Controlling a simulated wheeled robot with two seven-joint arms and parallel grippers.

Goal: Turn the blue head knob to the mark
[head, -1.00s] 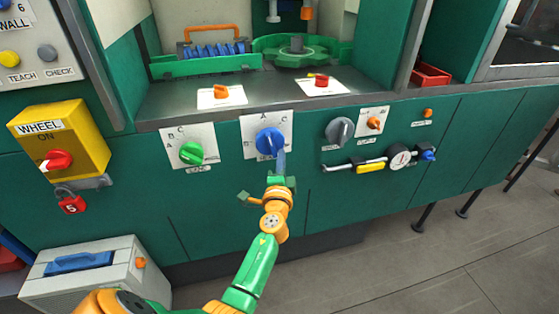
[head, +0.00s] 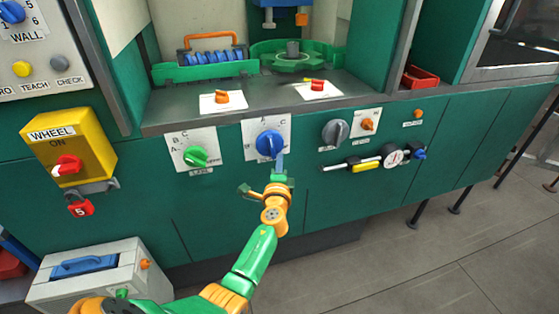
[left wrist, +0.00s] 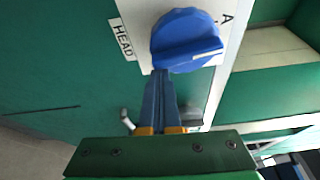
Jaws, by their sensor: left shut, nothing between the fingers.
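The blue head knob (head: 270,144) sits on a white plate (head: 251,128) on the green front panel. In the left wrist view the knob (left wrist: 185,35) is close and large, with the HEAD label (left wrist: 122,40) to its left and the letter A to its right. My left gripper (head: 280,156) is at the knob's lower right in the head view. In the left wrist view its blue fingers (left wrist: 160,74) are together and empty, tips at the knob's lower edge. I cannot tell whether they touch it. My right gripper is not in view.
A green knob (head: 196,156) is to the left, and a grey knob (head: 335,132) to the right. A gauge (head: 391,155) and a yellow handle (head: 366,166) stick out further right. A yellow WHEEL box (head: 70,145) is at the far left. The panel below the knob is mostly clear.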

